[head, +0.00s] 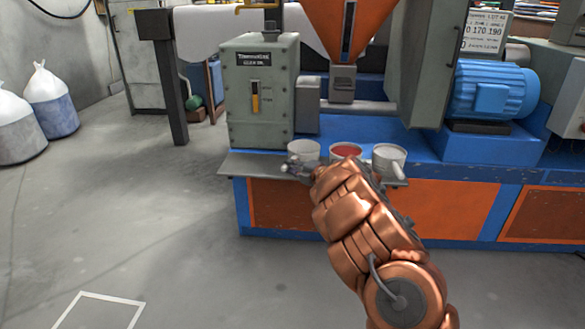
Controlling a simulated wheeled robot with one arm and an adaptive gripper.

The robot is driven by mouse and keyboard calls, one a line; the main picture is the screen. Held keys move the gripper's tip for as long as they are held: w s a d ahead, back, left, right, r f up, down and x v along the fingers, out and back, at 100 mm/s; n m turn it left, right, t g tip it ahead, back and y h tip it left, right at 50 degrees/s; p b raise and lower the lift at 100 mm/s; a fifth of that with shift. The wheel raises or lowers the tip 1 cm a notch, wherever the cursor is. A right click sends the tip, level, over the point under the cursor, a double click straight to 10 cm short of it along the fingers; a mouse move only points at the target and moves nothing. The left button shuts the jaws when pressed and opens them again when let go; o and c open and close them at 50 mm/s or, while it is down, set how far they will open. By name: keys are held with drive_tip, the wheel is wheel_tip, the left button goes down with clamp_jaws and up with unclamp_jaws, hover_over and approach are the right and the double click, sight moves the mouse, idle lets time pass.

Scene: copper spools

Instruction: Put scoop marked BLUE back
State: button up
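Three pale, round scoops or cups stand in a row on a narrow grey shelf (243,165) at the front of the blue machine. The left one (304,147) looks whitish and is partly behind my gripper. The middle one (346,148) shows red inside. The right one (389,155) is pale, with a stub like a handle at its lower right. No BLUE marking is readable on any of them. My gripper (296,170) is at the shelf's front, before the left cup. It is small and partly hidden by my arm; touching or apart cannot be told.
A grey-green cabinet (261,95) rises behind the shelf's left end. An orange hopper (340,25) and a blue motor (492,90) are above and to the right. A dark post (170,90) stands at left. The floor (120,210) at left is open.

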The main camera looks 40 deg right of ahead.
drive_tip(key=o, duration=0.4)
drive_tip(key=shift+r, duration=0.15)
drive_tip(key=p+v, duration=0.4)
drive_tip(key=v, duration=0.8)
drive_tip(key=shift+r, duration=0.1)
